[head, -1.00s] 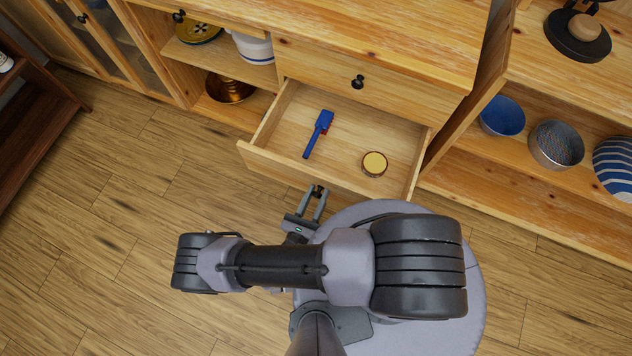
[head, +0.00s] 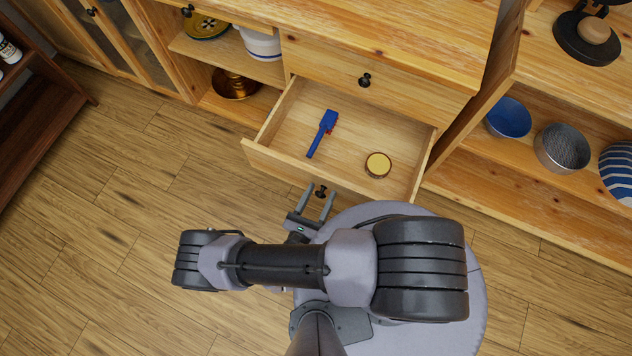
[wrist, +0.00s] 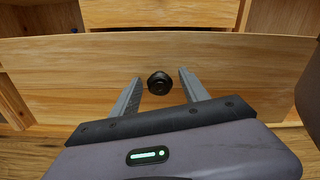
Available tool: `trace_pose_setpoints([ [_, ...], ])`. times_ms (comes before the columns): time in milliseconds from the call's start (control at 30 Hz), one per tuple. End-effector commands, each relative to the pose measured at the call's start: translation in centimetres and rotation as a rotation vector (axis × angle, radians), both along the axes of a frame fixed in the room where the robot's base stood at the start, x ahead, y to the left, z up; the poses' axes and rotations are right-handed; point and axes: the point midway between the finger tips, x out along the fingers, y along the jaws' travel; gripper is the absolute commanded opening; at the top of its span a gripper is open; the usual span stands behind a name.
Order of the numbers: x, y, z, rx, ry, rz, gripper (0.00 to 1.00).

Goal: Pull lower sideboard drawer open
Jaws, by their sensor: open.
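The lower sideboard drawer (head: 268,166) stands pulled out, with its inside showing in the head view. Its front panel (wrist: 60,65) fills the middle of the wrist view. The dark round knob (wrist: 158,83) on that panel lies between and just beyond the fingertips; it also shows in the head view (head: 321,191). My gripper (head: 319,190) is open, with one finger on each side of the knob and a gap to each. In the wrist view my gripper (wrist: 158,80) points at the panel. Inside the drawer lie a blue brush-like tool (head: 322,133) and a small round yellow-topped tin (head: 378,165).
The closed upper drawer (head: 400,88) with its own knob (head: 365,80) is above. Open shelves at right hold a blue bowl (head: 508,118) and a grey bowl (head: 562,149). A dark wooden shelf unit (head: 45,130) stands at left. The wooden floor between is clear.

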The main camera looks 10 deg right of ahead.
Motion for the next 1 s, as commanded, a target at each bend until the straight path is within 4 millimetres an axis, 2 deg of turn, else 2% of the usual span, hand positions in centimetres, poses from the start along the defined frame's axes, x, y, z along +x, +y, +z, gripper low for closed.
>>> trace_pose_setpoints([
  [167, -0.1, 0.2, 0.0, 0.0, -0.001, 0.002, 0.53],
  [267, -0.9, 1.0, 0.1, 0.0, -0.001, 0.006, 0.53],
  [367, -2.8, 2.5, 0.2, 0.003, -0.001, 0.009, 0.53],
  [600, -9.2, 7.3, 0.0, 0.005, 0.0, 0.008, 0.53],
  [700, -11.3, 8.8, 0.0, 0.003, 0.0, 0.005, 0.53],
  [833, -13.0, 10.2, -0.1, 0.002, 0.001, 0.003, 0.53],
  [1000, -13.8, 10.7, 0.0, 0.0, 0.0, -0.001, 0.53],
])
